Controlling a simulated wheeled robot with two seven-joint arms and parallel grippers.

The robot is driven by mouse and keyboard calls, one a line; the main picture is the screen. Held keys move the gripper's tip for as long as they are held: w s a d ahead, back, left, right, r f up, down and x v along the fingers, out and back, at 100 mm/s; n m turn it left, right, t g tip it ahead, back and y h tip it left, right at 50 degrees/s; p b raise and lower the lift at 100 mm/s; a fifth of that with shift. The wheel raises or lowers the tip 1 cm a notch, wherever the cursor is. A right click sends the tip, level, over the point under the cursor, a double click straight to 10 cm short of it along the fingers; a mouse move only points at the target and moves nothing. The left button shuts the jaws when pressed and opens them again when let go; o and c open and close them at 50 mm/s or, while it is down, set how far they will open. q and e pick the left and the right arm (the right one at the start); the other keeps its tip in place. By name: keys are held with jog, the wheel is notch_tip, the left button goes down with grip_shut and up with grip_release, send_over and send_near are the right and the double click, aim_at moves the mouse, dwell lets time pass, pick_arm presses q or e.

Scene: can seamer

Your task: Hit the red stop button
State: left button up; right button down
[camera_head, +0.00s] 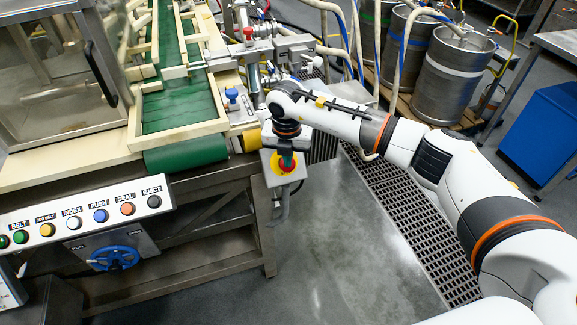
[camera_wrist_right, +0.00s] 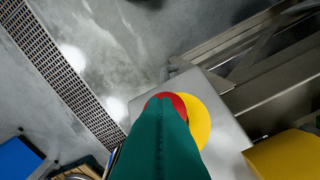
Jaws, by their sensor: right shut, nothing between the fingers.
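The red stop button (camera_wrist_right: 171,98) sits on a yellow disc (camera_wrist_right: 199,114) on a grey box. In the head view the button (camera_head: 287,168) and disc (camera_head: 278,166) show at the corner of the machine table, partly covered by my right gripper. My right gripper (camera_head: 287,158) is shut and empty, its green fingers pointing down at the button. In the wrist view the fingers (camera_wrist_right: 163,115) cover the lower part of the red button. I cannot tell whether the fingertips touch it. My left gripper is not in view.
A panel of coloured buttons (camera_head: 88,219) with a blue handwheel (camera_head: 114,258) is at the lower left. A green conveyor belt (camera_head: 184,100) lies behind. A yellow block (camera_wrist_right: 285,157) is beside the stop box. Kegs (camera_head: 452,75) stand at the back right. The floor in front is clear.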

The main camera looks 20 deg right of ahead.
jog(key=shift+f, duration=0.1)
jog(key=shift+f+b, duration=0.7)
jog(key=shift+f, duration=0.1)
jog(key=shift+r, duration=0.1)
jog(key=s+p, duration=0.1)
jog(key=s+a+r+p, duration=0.1)
jog(key=shift+s+a, duration=0.15)
jog(key=shift+s, duration=0.15)
